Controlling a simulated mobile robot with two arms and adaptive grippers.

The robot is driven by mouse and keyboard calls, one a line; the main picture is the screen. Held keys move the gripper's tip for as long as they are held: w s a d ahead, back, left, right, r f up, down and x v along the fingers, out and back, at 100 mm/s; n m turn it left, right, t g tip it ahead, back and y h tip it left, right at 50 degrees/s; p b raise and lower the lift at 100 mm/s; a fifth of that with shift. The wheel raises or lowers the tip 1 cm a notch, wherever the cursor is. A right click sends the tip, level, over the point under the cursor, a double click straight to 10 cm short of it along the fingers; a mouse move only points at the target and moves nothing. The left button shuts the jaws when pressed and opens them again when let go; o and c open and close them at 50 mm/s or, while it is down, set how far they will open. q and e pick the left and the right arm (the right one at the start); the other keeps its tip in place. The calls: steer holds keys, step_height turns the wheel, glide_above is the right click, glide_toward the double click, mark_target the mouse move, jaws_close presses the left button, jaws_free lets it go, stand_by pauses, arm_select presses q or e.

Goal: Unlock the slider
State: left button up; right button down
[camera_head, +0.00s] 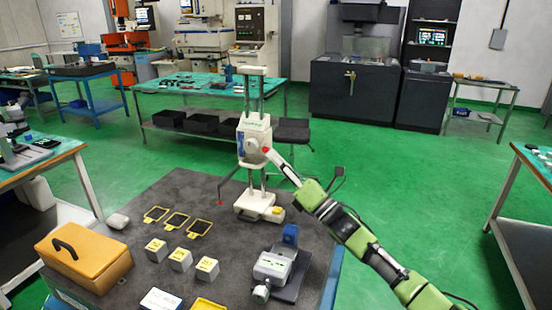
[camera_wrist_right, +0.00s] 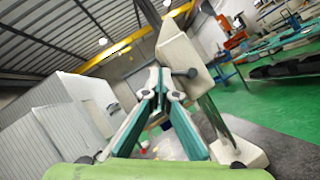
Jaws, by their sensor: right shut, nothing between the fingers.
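The measuring stand (camera_head: 262,208) has a white base and upright metal columns, and stands at the back of the grey table. Its pale slider block (camera_head: 254,139) sits partway up the columns and carries a round dial-like part and a small red spot. My right gripper (camera_head: 273,154) reaches in from the right, its tips close to the slider's right side; contact cannot be told. In the right wrist view the slider (camera_wrist_right: 183,52) shows a dark knob (camera_wrist_right: 186,73) just right of the shut fingertips (camera_wrist_right: 159,73). Nothing is held. The left gripper is not in view.
An orange case (camera_head: 85,258), several small white-and-yellow blocks (camera_head: 181,259) and yellow-framed dark plates (camera_head: 177,221) lie on the table (camera_head: 228,262). A grey-and-blue instrument (camera_head: 275,265) stands at the front right.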

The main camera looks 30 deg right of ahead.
steer(key=shift+r, duration=0.15)
steer(key=m+h+p, duration=0.1)
steer(key=r+m+h+p, duration=0.1)
steer(key=m+p, duration=0.1)
steer(key=r+m+h+p, duration=0.1)
steer(key=p, duration=0.1)
steer(key=shift+w+d+m, duration=0.15)
steer(key=shift+d+m, duration=0.05)
steer(key=shift+m, duration=0.1)
steer(key=shift+w+d+r+m+g+h+p, duration=0.1)
steer(key=shift+m+g+h+p, duration=0.35)
steer(key=shift+m, duration=0.45)
steer(key=shift+w+d, duration=0.1)
steer(key=shift+d, duration=0.1)
steer(key=shift+w+d+r+b, duration=0.15)
steer(key=shift+w+r+b, duration=0.1)
steer(key=shift+b, duration=0.15)
